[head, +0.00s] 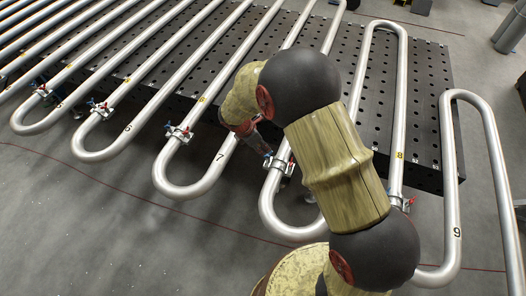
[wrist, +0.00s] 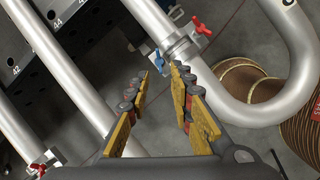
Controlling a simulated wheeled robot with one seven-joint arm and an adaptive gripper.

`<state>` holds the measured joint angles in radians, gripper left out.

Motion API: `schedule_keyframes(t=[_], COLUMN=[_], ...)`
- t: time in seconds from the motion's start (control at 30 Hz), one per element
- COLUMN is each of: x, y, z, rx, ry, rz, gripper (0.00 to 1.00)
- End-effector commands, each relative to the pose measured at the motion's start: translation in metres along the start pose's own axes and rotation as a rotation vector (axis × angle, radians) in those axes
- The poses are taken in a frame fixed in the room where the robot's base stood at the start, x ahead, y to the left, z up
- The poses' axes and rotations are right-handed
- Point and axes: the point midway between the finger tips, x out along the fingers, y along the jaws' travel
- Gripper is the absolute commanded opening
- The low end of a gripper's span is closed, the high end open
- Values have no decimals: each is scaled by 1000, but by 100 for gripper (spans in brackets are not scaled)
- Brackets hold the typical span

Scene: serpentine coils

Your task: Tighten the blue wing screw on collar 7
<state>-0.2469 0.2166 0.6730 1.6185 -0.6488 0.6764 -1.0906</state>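In the wrist view a metal collar (wrist: 180,46) clamps a silver pipe just above its U-bend. Its blue wing screw (wrist: 158,61) sticks out on the left and its red wing screw (wrist: 201,27) on the upper right. My gripper (wrist: 160,72) is open and empty, and its fingertips lie on either side of the blue screw's line, close to it; I cannot tell whether they touch it. In the head view my gripper (head: 262,150) is beside the same collar (head: 280,163), right of the pipe marked 7 (head: 220,156). No number is readable on the collar itself.
Parallel serpentine pipes cross a dark perforated table (head: 430,100). Similar collars sit on the neighbouring pipes, one on the left (head: 178,133) and one on the right (head: 401,201). In the wrist view another pipe (wrist: 65,70) runs left of my fingers. Grey floor lies below.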

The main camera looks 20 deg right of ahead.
Motion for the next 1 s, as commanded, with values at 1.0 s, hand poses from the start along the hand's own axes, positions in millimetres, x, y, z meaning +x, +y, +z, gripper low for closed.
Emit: schedule_keyframes(t=[1.0], x=[79], y=[2], z=[-1], rx=[-138], ry=[1], rz=[9], gripper=[23])
